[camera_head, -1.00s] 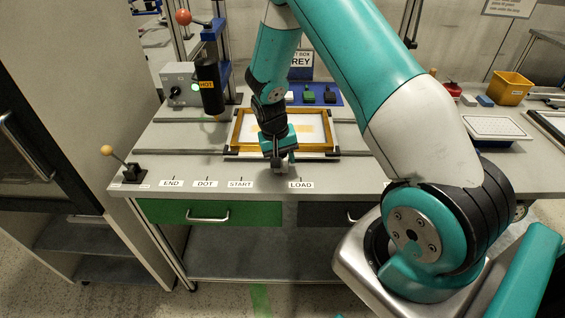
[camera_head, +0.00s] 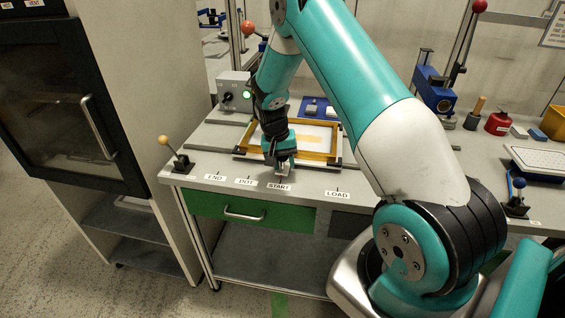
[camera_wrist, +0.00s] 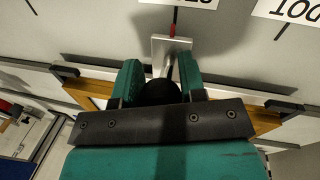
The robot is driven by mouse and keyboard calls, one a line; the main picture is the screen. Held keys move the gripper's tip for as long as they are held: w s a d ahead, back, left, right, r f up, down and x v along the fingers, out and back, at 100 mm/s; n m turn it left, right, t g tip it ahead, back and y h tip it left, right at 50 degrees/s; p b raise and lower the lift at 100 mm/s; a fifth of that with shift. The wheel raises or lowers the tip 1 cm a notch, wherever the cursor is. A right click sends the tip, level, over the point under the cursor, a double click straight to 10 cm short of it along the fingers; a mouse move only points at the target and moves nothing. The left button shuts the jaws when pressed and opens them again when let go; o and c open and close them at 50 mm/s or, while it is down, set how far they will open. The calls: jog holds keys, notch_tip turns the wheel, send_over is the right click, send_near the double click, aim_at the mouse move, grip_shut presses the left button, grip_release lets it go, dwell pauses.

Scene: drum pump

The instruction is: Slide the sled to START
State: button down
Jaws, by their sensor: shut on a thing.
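In the wrist view my gripper (camera_wrist: 158,85) is shut on a dark round knob (camera_wrist: 158,92). A metal plate (camera_wrist: 165,47) sticks out from the knob toward the labels. A red mark (camera_wrist: 175,20) meets the plate's outer edge beside the START label (camera_wrist: 185,3).
The DOT (camera_head: 245,182) and END (camera_head: 215,177) labels lie left of START, and LOAD (camera_head: 337,194) lies right. A lever with a ball (camera_head: 174,154) stands at the bench's left corner. A grey control box (camera_head: 234,92) stands behind. The front strip is otherwise clear.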

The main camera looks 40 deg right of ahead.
jog(key=shift+w+d, duration=0.1)
jog(key=c, duration=0.7)
grip_release()
jog(key=a+r, duration=0.1)
jog(key=r, duration=0.4)
jog(key=w+r+b, duration=0.1)
jog(key=r, duration=0.5)
jog(key=w+a+r+b, duration=0.1)
jog(key=r, duration=0.5)
jog(key=shift+w+a, duration=0.1)
jog(key=shift+a, duration=0.2)
jog(key=shift+r, duration=0.1)
jog(key=s+a+r+n+t+y, duration=0.1)
jog(key=s+a+r+n, duration=0.25)
jog(key=s+a, duration=0.4)
jog(key=s+a+r+n+t+y, duration=0.1)
jog(key=s+a+r+n+y, duration=0.3)
jog(key=a, duration=0.7)
jog(key=s+a+n, duration=0.2)
jog(key=s+a, duration=0.1)
jog(key=s, duration=0.2)
jog(key=s+a+n, duration=0.3)
jog(key=s, duration=0.3)
jog(key=s+a+n, duration=0.2)
jog(key=s+a, duration=0.1)
jog(key=s, duration=0.3)
jog(key=shift+s+a+f+n+g+y, duration=0.1)
jog(key=shift+a+f+n+g+y, duration=0.1)
jog(key=shift+f+n+g+y, duration=0.15)
